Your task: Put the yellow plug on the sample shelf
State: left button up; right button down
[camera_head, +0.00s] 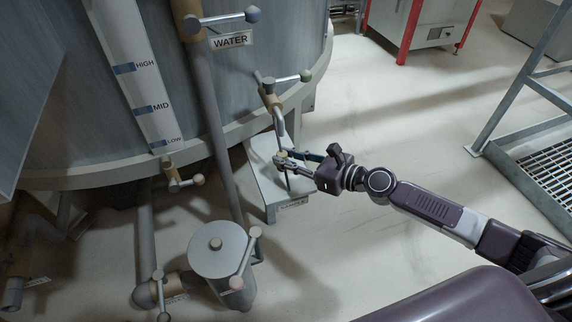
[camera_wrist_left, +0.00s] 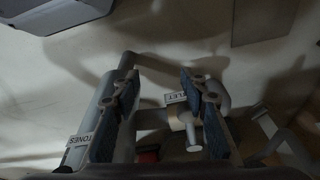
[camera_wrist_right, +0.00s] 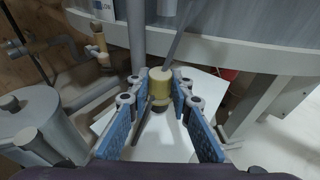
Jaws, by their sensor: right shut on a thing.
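The yellow plug (camera_wrist_right: 160,84) is a short pale-yellow cylinder, upright between the fingertips of my right gripper (camera_wrist_right: 160,92), which is shut on it. In the head view the right gripper (camera_head: 287,158) is over the white sample shelf (camera_head: 266,188) beside the tank, and the plug is small and partly hidden there. In the right wrist view the shelf (camera_wrist_right: 185,150) lies under the plug; I cannot tell whether the two touch. My left gripper (camera_wrist_left: 158,84) shows only in its own wrist view, fingers apart and nothing between them.
The big tank (camera_head: 110,110) stands behind the shelf, with a valve (camera_head: 270,88) and spout above it. A grey capped cylinder (camera_head: 218,250) with a lever stands at front left. Pipes with labels lie below my left gripper. Floor right of the shelf is clear.

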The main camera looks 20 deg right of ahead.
jog(key=shift+w+f+b, duration=0.2)
jog(key=shift+f+b, duration=0.55)
jog(key=shift+f, duration=0.4)
pick_arm(q)
notch_tip(320, 180, up, 7)
jog(key=shift+s+a, duration=0.15)
jog(key=shift+s, duration=0.25)
pick_arm(e)
jog(key=shift+f, duration=0.15)
jog(key=shift+f, duration=0.1)
jog(key=c, duration=1.7)
grip_release()
jog(key=shift+c, duration=0.2)
pick_arm(q)
jog(key=shift+r+t, duration=0.3)
